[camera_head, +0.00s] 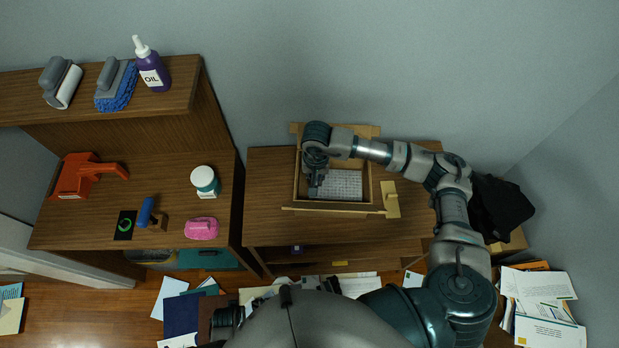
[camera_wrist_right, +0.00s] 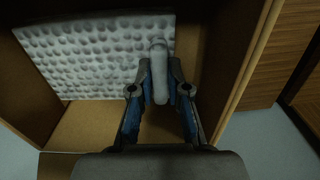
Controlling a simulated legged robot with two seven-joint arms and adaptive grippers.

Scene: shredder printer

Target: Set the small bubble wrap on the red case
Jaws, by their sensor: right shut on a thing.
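The small bubble wrap (camera_head: 345,184) is a pale, dimpled sheet inside an open cardboard box (camera_head: 371,203) on the right-hand desk. It also shows in the right wrist view (camera_wrist_right: 85,60), against the brown box walls. My right gripper (camera_head: 316,190) is down in the box at the left side of the wrap. A red-orange object with a handle (camera_head: 78,178), the likeliest red case, lies on the left desk. My left gripper is not clearly visible.
The left desk also holds a white jar (camera_head: 204,181), a pink item (camera_head: 201,228) and a blue-handled stamp (camera_head: 146,212). A shelf above carries an oil bottle (camera_head: 152,68) and brushes. Box flaps stick out around the box. The left desk's middle has free room.

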